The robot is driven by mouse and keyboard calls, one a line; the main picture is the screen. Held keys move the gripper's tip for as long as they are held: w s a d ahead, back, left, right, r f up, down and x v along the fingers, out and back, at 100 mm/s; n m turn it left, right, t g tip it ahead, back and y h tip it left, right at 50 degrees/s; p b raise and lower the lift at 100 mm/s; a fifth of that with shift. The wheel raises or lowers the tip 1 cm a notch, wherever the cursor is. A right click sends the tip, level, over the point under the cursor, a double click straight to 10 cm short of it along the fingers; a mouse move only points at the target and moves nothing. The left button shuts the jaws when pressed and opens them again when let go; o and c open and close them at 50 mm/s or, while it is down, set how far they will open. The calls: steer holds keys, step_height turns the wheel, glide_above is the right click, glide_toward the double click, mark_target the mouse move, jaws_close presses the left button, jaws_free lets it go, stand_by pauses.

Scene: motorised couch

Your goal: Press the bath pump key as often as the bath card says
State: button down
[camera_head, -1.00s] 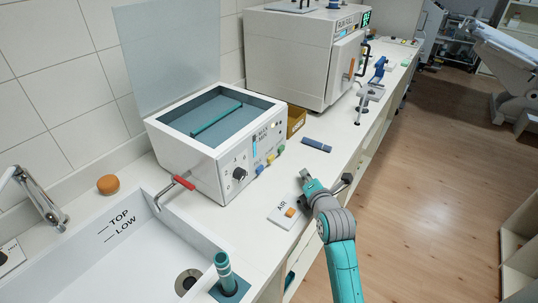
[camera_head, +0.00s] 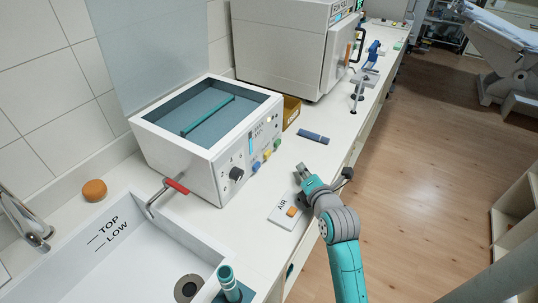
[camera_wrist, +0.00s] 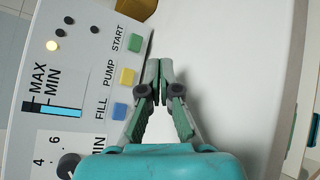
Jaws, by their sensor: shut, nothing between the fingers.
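The bath is a white box (camera_head: 215,150) with an open lid and a teal bar across its basin. Its front panel carries the yellow pump key (camera_wrist: 127,77), between the blue FILL key (camera_wrist: 119,111) and the green START key (camera_wrist: 135,43). The pump key also shows in the head view (camera_head: 267,156). My gripper (camera_wrist: 160,70) is shut and empty, in front of the panel, with its tips to the right of the pump key in the wrist view. In the head view my gripper (camera_head: 302,170) is over the counter, apart from the keys. I cannot make out a bath card.
A numbered knob (camera_head: 236,174) and a red-handled lever (camera_head: 170,188) are on the bath. An AIR plate with an orange key (camera_head: 291,211) lies below my arm. A dark blue bar (camera_head: 313,137) lies on the counter. The sink (camera_head: 135,245) is at left.

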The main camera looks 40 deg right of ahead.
mark_target(279, 169)
steer(key=shift+w+a, duration=0.45)
steer(key=shift+w, duration=0.8)
steer(key=shift+w+a, duration=0.45)
steer(key=shift+w, duration=0.8)
steer(key=shift+w+a, duration=0.45)
steer(key=shift+w, duration=0.8)
steer(key=shift+w, duration=0.15)
steer(key=shift+w+a, duration=0.15)
steer(key=shift+w, duration=0.1)
steer(key=shift+w+a, duration=0.15)
steer(key=shift+w, duration=0.3)
steer(key=shift+s, duration=0.2)
steer(key=shift+s+d, duration=0.3)
steer(key=shift+s, duration=0.4)
steer(key=shift+s+d, duration=0.3)
steer(key=shift+s, duration=0.45)
steer(key=shift+s+d, duration=0.25)
steer(key=shift+s, duration=0.55)
steer(key=shift+s+d, duration=0.3)
steer(key=shift+s, duration=0.45)
steer(key=shift+s, duration=0.1)
